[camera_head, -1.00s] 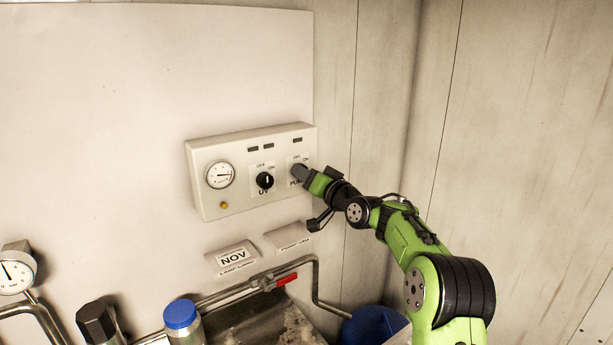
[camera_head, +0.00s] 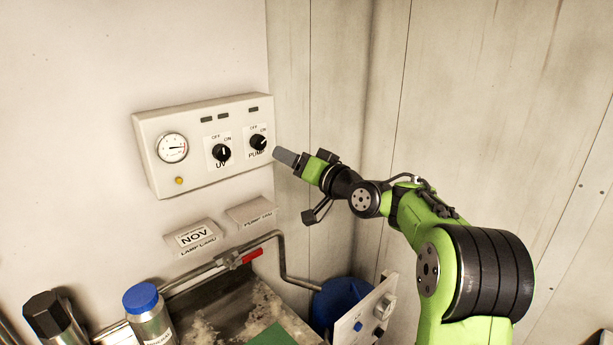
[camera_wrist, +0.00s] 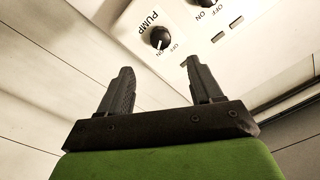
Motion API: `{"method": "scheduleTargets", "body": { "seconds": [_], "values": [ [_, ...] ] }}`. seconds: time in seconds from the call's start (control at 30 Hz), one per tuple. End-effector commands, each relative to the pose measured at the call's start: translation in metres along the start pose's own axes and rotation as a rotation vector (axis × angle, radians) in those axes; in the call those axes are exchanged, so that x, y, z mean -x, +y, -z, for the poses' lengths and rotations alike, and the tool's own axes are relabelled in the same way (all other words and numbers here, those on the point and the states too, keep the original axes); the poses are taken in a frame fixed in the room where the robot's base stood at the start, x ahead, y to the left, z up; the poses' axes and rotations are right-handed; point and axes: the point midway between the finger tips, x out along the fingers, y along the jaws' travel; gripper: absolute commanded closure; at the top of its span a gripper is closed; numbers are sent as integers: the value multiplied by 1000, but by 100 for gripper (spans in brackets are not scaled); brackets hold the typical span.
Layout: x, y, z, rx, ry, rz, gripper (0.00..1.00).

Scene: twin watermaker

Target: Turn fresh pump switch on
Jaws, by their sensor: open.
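The pump switch (camera_head: 258,142) is a black rotary knob marked OFF and ON, at the right end of the white control box (camera_head: 190,187) on the wall. Its white mark appears to point up and right, towards ON. In the wrist view the same pump switch (camera_wrist: 160,38) shows beyond the fingertips, beside the word PUMP. My gripper (camera_head: 280,156) is just right of the box, apart from the switch. In the wrist view my gripper (camera_wrist: 160,66) has its two dark fingers spread with nothing between them.
A similar UV knob (camera_head: 221,153) and a round gauge (camera_head: 173,148) sit left on the box. Below are paper labels (camera_head: 196,237), a pipe with a red valve handle (camera_head: 252,256), a blue-capped bottle (camera_head: 143,298) and a blue container (camera_head: 340,297). The wall corner lies behind my arm.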

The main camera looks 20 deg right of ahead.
Motion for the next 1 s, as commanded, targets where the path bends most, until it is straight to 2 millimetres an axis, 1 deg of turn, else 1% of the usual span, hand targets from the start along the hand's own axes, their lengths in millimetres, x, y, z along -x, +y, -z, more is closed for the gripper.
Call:
{"method": "scheduleTargets", "body": {
  "seconds": [0.03, 0.1, 0.23, 0.37, 0.7, 0.77, 0.83, 0.87, 0.9, 0.93, 0.97, 1.0],
  "values": [
    [14, 3, -2, 2, 2, -4, 35],
    [28, 2, -2, 0, 2, -3, 35],
    [45, 1, -1, 0, 0, 0, 35],
    [50, 0, 0, 0, -1, 1, 35],
    [49, -1, 0, 0, -2, 1, 35],
    [49, -6, -5, 13, -23, -7, 35],
    [49, -23, -26, 60, -100, -43, 35],
    [51, -34, -40, 91, -152, -69, 35],
    [59, -48, -61, 140, -232, -117, 35],
    [69, -58, -79, 179, -297, -158, 35],
    [82, -66, -96, 214, -362, -204, 35],
    [104, -74, -117, 257, -442, -266, 35]
  ]
}}
